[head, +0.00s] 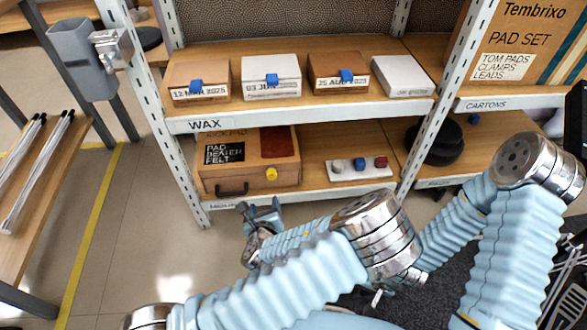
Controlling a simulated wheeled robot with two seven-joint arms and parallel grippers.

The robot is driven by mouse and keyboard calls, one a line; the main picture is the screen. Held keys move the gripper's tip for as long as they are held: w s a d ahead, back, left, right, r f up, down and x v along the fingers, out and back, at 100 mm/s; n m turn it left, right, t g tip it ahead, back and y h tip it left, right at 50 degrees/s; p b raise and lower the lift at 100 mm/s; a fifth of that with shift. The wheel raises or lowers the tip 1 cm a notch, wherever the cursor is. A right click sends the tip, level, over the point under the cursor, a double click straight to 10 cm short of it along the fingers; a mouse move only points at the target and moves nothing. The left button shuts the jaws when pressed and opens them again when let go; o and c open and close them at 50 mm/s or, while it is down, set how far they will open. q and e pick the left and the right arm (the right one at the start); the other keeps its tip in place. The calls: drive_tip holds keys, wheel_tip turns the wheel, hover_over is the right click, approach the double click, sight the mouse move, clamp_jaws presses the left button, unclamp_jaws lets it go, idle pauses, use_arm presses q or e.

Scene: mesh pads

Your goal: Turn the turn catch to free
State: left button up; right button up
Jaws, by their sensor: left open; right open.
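A wooden box (222,181) with a black label reading PAD BEATER FELT stands on the lower shelf. A yellow knob (271,174), apparently the turn catch, sits on its front at the right; its exact setting is too small to tell. The box has a dark handle (232,189) at the lower left. My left gripper (262,210) is open in front of and below the box, apart from the knob. My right gripper (381,293) is low at the centre right, partly hidden behind my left arm; it shows no held object.
A white panel with coloured knobs (345,173) lies right of the box. Several small dated boxes stand on the upper shelf (300,107). A metal upright (430,140) and black round pads (435,145) are further right. The floor at left (150,220) is clear.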

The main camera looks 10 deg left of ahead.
sight(271, 176)
use_arm(q)
drive_tip(key=shift+m+t, duration=0.3)
drive_tip(key=shift+m, duration=0.4)
drive_tip(key=x, duration=0.4)
drive_tip(key=d+r+x, duration=0.1)
drive_tip(key=x, duration=0.4)
drive_tip(key=w+b+x, duration=0.1)
drive_tip(key=x, duration=0.4)
drive_tip(key=shift+w+d+r, duration=0.15)
drive_tip(key=shift+w+d, duration=0.05)
drive_tip(key=shift+d, duration=0.15)
drive_tip(key=c, duration=1)
